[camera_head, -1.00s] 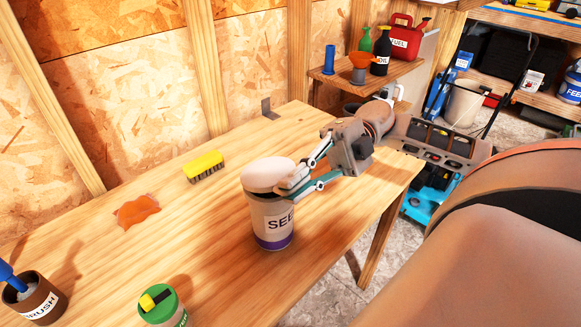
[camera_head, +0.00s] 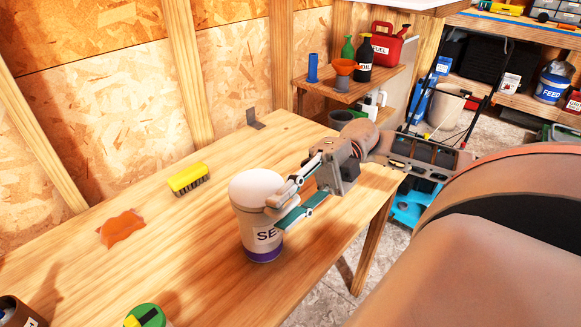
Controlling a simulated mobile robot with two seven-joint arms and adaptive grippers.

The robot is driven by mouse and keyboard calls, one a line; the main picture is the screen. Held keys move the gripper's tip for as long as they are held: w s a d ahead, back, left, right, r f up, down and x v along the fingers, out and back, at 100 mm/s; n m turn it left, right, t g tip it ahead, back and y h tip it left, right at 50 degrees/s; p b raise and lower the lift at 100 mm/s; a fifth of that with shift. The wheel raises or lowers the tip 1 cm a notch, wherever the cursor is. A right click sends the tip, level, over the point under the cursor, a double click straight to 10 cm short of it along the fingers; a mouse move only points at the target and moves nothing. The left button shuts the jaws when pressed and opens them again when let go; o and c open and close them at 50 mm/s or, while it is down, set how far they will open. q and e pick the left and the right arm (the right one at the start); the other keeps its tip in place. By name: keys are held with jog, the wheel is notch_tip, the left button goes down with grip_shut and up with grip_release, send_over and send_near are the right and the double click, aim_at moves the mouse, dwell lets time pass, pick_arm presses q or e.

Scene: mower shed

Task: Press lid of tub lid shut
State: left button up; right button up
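The white SEED-type tub (camera_head: 257,232), with a purple band at its base, stands upright on the wooden bench. Its label is partly covered. The pale domed tub lid (camera_head: 257,186) sits on top; I cannot tell whether it is fully seated, as my fingers hide part of the right rim. My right gripper (camera_head: 274,214) comes in from the right, at the tub's upper right side just below the lid. Its two fingers are apart, with nothing seen held between them. Whether they touch the tub is unclear. My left gripper is not in view.
A shelf (camera_head: 345,85) with bottles and a red fuel can (camera_head: 385,43) stands behind. Bench behind the tub is clear.

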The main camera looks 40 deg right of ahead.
jog(key=w+d, duration=0.1)
jog(key=d, duration=1.1)
jog(key=shift+w, duration=0.1)
